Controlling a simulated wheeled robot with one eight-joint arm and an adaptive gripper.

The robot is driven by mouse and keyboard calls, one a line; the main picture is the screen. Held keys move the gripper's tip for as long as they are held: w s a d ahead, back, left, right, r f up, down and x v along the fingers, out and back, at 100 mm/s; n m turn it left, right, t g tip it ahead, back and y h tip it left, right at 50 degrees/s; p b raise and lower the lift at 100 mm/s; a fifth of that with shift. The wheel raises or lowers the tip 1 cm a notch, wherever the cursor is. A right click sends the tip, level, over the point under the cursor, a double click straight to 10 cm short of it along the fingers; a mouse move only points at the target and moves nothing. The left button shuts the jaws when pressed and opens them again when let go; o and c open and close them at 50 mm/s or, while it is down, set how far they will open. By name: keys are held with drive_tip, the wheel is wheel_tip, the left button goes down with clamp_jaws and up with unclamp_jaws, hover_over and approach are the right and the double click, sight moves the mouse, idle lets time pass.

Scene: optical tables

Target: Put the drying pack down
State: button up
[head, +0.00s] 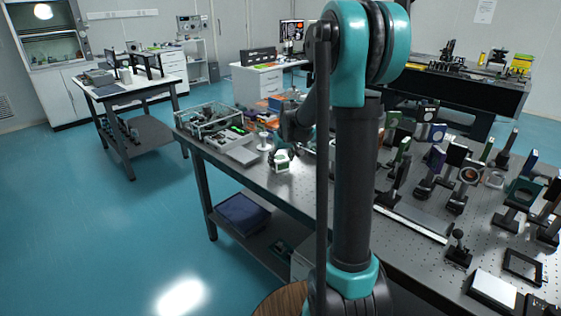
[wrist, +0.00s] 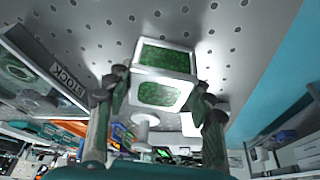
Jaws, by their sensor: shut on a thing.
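The drying pack (head: 282,165) is a small white-framed box with green beads behind its windows. In the head view it is at the near left part of the perforated optical table (head: 312,190). In the wrist view the drying pack (wrist: 163,60) sits between the two dark fingers of my gripper (wrist: 158,88), which is shut on its sides. My gripper (head: 284,152) is partly hidden by my arm in the head view. The perforated top lies close beyond the pack. I cannot tell whether the pack touches it.
A white spool-shaped piece (head: 265,142) stands left of the pack. Beyond it are a grey flat plate (head: 240,152) and a clear-walled tray (head: 208,120). Several optic mounts crowd the table's right side. Bare tabletop lies around the pack.

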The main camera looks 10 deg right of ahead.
drive_tip(key=shift+f, duration=0.15)
drive_tip(key=o, duration=1.2)
drive_tip(key=shift+o, duration=0.2)
